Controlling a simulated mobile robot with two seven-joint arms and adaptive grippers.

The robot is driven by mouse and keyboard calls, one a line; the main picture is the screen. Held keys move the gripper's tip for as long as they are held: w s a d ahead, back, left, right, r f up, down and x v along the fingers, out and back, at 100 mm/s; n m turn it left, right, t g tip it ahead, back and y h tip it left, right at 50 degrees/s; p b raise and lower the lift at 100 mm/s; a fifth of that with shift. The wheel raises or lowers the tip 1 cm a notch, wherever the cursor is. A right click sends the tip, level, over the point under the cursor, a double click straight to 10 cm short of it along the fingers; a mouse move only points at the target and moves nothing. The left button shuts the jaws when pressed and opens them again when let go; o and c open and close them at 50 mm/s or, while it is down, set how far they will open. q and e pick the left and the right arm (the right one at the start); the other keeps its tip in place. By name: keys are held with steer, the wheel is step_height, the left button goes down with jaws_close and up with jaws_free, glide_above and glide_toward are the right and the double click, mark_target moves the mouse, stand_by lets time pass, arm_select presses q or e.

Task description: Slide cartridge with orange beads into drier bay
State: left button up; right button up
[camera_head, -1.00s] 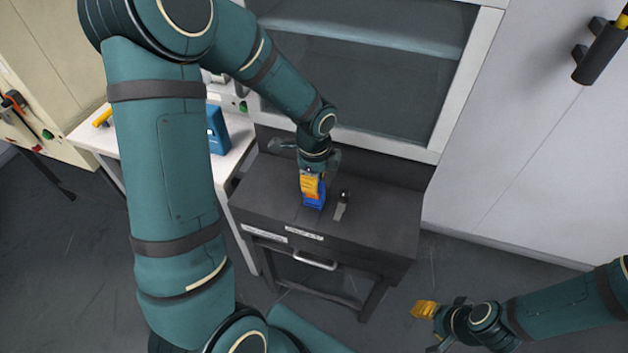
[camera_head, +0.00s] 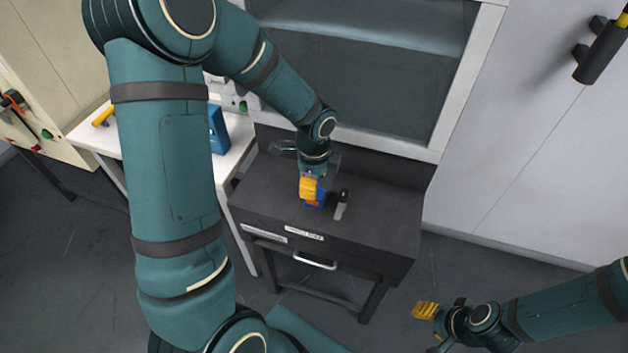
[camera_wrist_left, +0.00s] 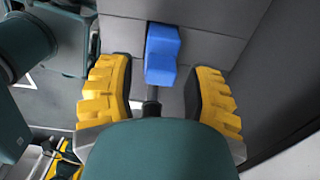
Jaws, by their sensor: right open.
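My left gripper (camera_head: 309,188) is over the top of a black cabinet (camera_head: 385,230). In the left wrist view its yellow fingers (camera_wrist_left: 158,95) are wide apart, with visible gaps either side of a blue block (camera_wrist_left: 162,54). In the head view the blue piece (camera_head: 321,196), with a little orange on it, is just below and partly behind the yellow finger. I cannot tell whether it is the cartridge; no beads can be made out. My right gripper (camera_head: 427,311) is at the lower right, open and empty over the floor.
A small upright grey piece with a black top (camera_head: 342,203) is just right of the blue piece. The cabinet has labels and a drawer handle (camera_head: 315,261). A glass-fronted enclosure (camera_head: 370,85) stands behind. A white bench (camera_head: 238,150) with a blue box (camera_head: 217,130) is left.

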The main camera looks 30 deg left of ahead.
arm_select(q)
steer(key=shift+r, duration=0.3)
step_height(320, 180, up, 13)
steer(key=p, duration=0.3)
steer(key=shift+f+p, duration=0.15)
steer(key=shift+p, duration=0.25)
steer(key=shift+f, duration=0.1)
